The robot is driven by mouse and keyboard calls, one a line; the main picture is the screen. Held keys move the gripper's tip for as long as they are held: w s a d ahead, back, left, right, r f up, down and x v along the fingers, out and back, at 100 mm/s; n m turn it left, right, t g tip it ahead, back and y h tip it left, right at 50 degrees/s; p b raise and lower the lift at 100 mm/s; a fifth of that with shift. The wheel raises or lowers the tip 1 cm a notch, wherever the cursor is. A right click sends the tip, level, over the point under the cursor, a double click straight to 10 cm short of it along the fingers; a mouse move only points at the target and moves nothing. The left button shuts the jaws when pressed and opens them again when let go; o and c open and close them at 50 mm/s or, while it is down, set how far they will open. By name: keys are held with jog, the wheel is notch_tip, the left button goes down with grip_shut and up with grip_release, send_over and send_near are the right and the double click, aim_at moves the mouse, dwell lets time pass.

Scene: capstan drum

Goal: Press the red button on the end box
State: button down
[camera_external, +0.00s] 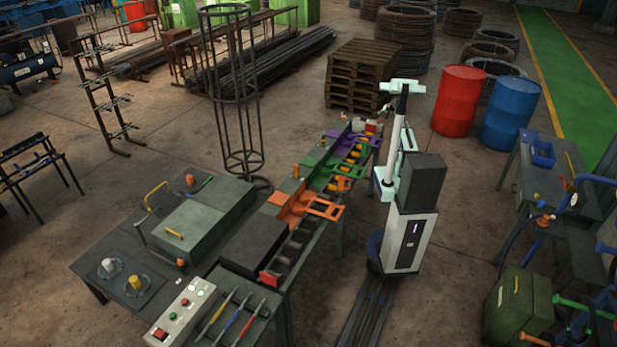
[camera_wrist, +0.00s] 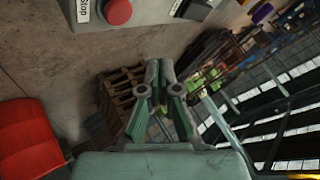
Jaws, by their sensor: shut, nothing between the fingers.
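In the wrist view a round red button (camera_wrist: 118,11) sits on a grey box (camera_wrist: 155,14) at the top edge, partly cut off, with a "Stop" label beside it. My gripper (camera_wrist: 158,65) is shut and empty, pointing forward below and right of the button in the picture. It looks apart from the button. In the external view a small pale box (camera_external: 373,127) with a red spot stands at the far end of the long bench, beside my arm. I cannot make out my fingertips there.
A near control box (camera_external: 184,312) also carries a red button. The long bench holds purple, green and orange fixtures (camera_external: 322,208). Stacked pallets (camera_external: 362,75), a red barrel (camera_external: 458,100) and a blue barrel (camera_external: 509,115) stand behind my arm.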

aim_at(379, 122)
jog(key=shift+f+b, duration=1.15)
jog(key=shift+f, duration=1.45)
jog(key=shift+f+b, duration=0.4)
jog(key=shift+f, duration=0.05)
jog(key=shift+f+b, duration=0.4)
jog(key=shift+f, duration=0.1)
jog(key=shift+r, duration=0.1)
dwell(0.4)
jog(key=shift+r+p, duration=0.35)
jog(key=shift+r, duration=0.5)
jog(key=shift+r+p, duration=0.9)
jog(key=shift+r, duration=1.6)
